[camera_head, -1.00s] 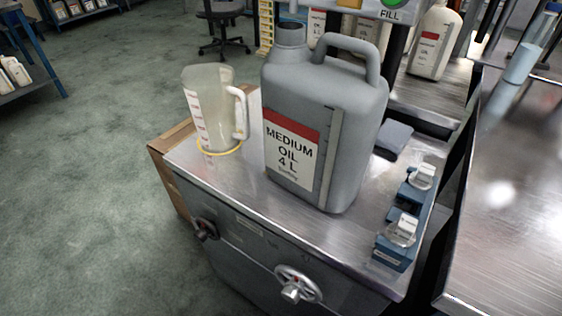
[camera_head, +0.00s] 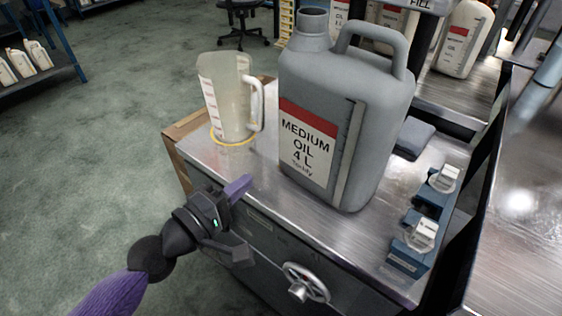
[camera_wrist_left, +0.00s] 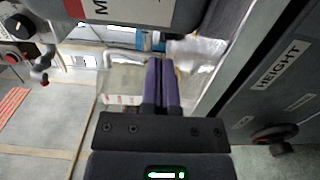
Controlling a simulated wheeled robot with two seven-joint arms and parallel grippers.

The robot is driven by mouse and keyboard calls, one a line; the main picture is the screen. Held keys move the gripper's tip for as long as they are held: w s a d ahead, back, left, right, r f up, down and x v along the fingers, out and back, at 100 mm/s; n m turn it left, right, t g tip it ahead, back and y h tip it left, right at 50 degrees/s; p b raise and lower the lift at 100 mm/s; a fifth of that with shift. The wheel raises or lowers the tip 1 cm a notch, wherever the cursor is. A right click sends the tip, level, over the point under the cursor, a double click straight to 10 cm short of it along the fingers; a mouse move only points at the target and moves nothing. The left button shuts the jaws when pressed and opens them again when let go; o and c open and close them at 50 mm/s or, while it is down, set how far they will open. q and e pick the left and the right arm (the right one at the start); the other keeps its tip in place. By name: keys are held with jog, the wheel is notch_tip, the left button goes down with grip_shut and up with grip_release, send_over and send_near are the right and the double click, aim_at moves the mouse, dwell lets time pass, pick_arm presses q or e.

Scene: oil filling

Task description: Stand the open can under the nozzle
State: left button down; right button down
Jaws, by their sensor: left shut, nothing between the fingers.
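The open can (camera_head: 345,115) is a large grey canister marked MEDIUM OIL 4 L, with an uncapped neck. It stands upright on the metal cabinet top (camera_head: 340,235). My left gripper (camera_head: 243,184) is in front of the cabinet's front edge, left of the can and apart from it. Its purple fingers (camera_wrist_left: 160,65) are together and empty in the left wrist view. Part of the can (camera_wrist_left: 120,8) shows at the top of that view. The nozzle is not visible. My right gripper is out of view.
A translucent measuring jug (camera_head: 227,98) stands in a yellow ring left of the can. Blue clamp-like fixtures (camera_head: 414,240) sit at the top's right side. A handwheel (camera_head: 305,283) sticks out of the cabinet front. More oil cans (camera_head: 460,38) stand behind.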

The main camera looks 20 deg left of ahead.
aim_at(298, 165)
pick_arm(q)
jog(key=x, duration=0.4)
jog(key=shift+a, duration=0.1)
jog(key=d, duration=0.1)
jog(key=w+d, duration=0.1)
jog(key=d, duration=0.1)
jog(key=shift+w+d, duration=0.15)
jog(key=shift+w, duration=0.15)
jog(key=shift+w+d+f, duration=0.1)
jog(key=shift+w+d, duration=0.05)
jog(key=shift+d, duration=0.2)
jog(key=shift+w+d+p, duration=0.25)
jog(key=shift+d+p, duration=0.3)
jog(key=shift+p, duration=0.2)
jog(key=shift+w+d, duration=0.1)
jog(key=shift+d, duration=0.2)
